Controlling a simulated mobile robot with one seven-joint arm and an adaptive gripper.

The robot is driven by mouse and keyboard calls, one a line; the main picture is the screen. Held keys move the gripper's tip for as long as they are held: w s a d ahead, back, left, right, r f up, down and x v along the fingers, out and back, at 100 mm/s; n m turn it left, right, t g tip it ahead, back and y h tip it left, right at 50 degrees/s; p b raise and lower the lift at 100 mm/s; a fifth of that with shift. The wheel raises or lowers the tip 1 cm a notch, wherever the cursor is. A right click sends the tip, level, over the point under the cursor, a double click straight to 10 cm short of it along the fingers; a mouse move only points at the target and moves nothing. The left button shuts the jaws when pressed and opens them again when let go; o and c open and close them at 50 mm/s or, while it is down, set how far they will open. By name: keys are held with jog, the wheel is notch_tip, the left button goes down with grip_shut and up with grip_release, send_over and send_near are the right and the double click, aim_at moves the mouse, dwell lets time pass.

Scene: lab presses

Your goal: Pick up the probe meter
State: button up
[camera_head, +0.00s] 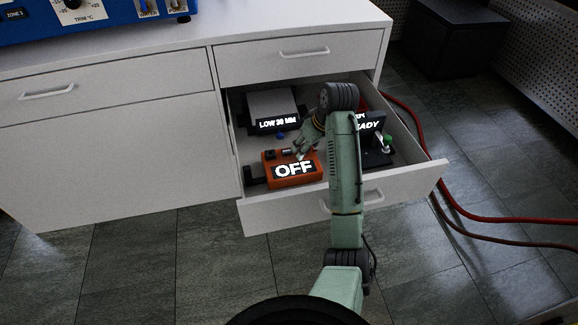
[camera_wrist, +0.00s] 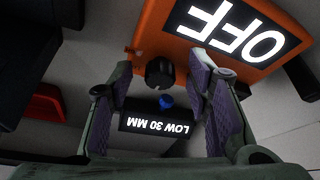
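An orange device with a lit OFF display (camera_head: 270,162) lies in the open lower drawer; it looks like the probe meter, though no label confirms this. It fills the upper right of the wrist view (camera_wrist: 151,24). My gripper (camera_head: 303,150) is over the drawer, at the device's back edge. In the wrist view its two purple-padded fingers (camera_wrist: 162,72) are spread apart. A black knob (camera_wrist: 159,72) at the device's edge shows between them. I see no grip on anything, and whether the fingers touch the device cannot be told.
A dark device reading LOW 30 MM (camera_head: 278,125) sits behind the orange one, and also shows in the wrist view (camera_wrist: 157,122). A black unit reading READY (camera_head: 377,150) is to the right, partly behind my arm. Drawer walls (camera_head: 415,150) surround them. Red hoses (camera_head: 480,217) run along the floor.

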grip_shut()
dwell(0.3)
dwell(0.6)
